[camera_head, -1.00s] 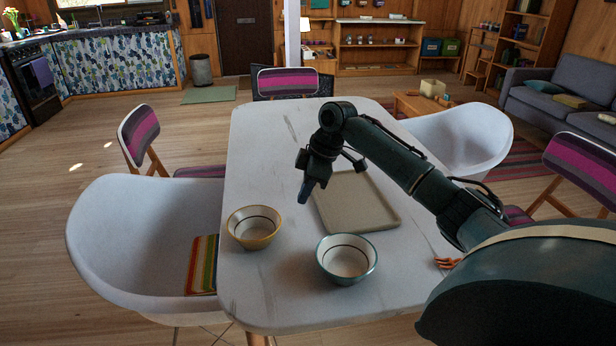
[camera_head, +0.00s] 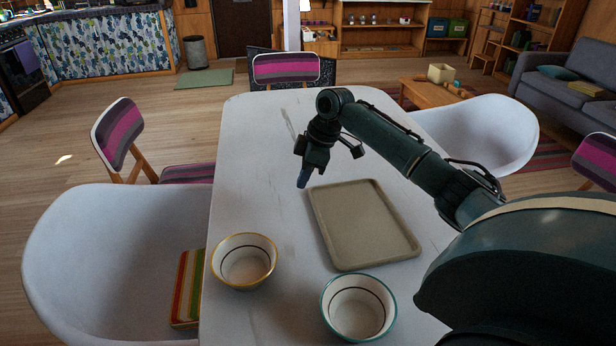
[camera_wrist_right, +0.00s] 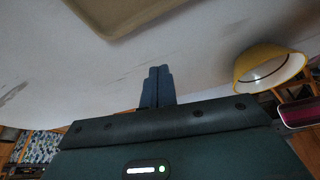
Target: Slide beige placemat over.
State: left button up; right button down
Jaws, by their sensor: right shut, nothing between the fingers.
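The beige placemat (camera_head: 362,222) looks like a shallow rectangular tray with a raised rim. It lies on the white table in the head view, right of the table's middle. Its edge also shows at the top of the right wrist view (camera_wrist_right: 125,32). My right gripper (camera_head: 303,180) is shut and empty, pointing down just off the far left corner of the placemat. In the right wrist view its closed fingers (camera_wrist_right: 158,72) point toward the tabletop, apart from the placemat. My left gripper is not in view.
A yellow-rimmed bowl (camera_head: 243,262) stands left of the placemat and a teal-rimmed bowl (camera_head: 358,307) stands just in front of it. The white table (camera_head: 250,150) is clear at the far and left sides. White chairs (camera_head: 90,250) flank it.

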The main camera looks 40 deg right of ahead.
aim_at(306, 211)
jog(key=x, duration=0.7)
jog(key=shift+w+a+f+b, duration=0.1)
jog(key=shift+f+b, duration=0.25)
jog(key=s+d, duration=0.2)
jog(key=shift+s+d, duration=0.1)
jog(key=shift+d, duration=0.3)
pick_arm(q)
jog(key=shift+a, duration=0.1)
pick_arm(e)
jog(key=shift+s+d+r, duration=0.1)
jog(key=shift+s+d, duration=0.05)
jog(key=shift+d, duration=0.05)
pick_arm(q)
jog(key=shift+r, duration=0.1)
